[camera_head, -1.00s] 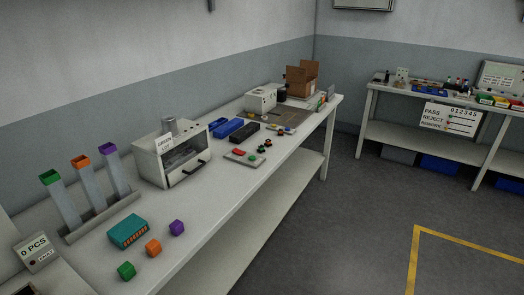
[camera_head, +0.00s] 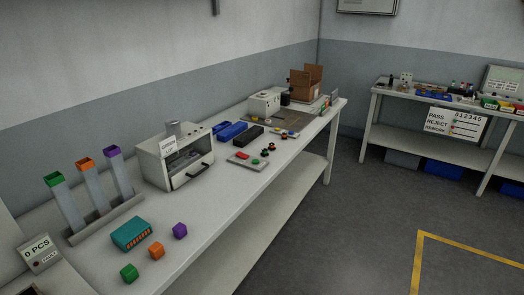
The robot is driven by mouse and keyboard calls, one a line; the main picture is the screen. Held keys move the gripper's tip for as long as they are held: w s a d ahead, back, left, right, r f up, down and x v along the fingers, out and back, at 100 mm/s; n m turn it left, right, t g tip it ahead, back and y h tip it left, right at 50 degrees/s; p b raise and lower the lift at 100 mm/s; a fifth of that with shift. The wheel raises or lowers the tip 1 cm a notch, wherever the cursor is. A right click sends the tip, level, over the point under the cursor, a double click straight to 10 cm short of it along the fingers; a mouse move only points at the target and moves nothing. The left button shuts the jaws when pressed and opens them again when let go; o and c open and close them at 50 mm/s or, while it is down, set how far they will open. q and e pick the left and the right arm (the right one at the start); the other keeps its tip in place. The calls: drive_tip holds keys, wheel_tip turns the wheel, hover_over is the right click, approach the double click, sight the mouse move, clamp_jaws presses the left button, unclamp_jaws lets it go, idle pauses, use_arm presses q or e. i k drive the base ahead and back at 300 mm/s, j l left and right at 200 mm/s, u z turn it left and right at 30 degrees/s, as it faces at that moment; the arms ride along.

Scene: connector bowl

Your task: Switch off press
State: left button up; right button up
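A white press-like machine (camera_head: 176,156) with an open front, a dark handle and a label on top stands on the long bench, left of the middle. A small control plate (camera_head: 246,161) with a red button (camera_head: 243,155) and a green button (camera_head: 255,162) lies on the bench to its right. I cannot tell whether the machine is on or off. Neither of my grippers is in view.
The long bench (camera_head: 205,210) runs along the wall. On it are three tubes with coloured tops (camera_head: 92,185), a teal block (camera_head: 131,233), coloured cubes (camera_head: 157,251), blue bins (camera_head: 232,131) and a cardboard box (camera_head: 306,82). A second bench (camera_head: 430,146) stands right. Floor between is clear.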

sight(241, 155)
drive_tip(key=i+l+u, duration=0.2)
drive_tip(key=l, duration=0.15)
drive_tip(key=i+l+u, duration=0.15)
drive_tip(key=l, duration=0.2)
drive_tip(key=i+l+u, duration=0.2)
drive_tip(key=l, duration=0.2)
drive_tip(key=i+l+u, duration=0.15)
drive_tip(key=l, duration=0.25)
drive_tip(key=k, duration=0.05)
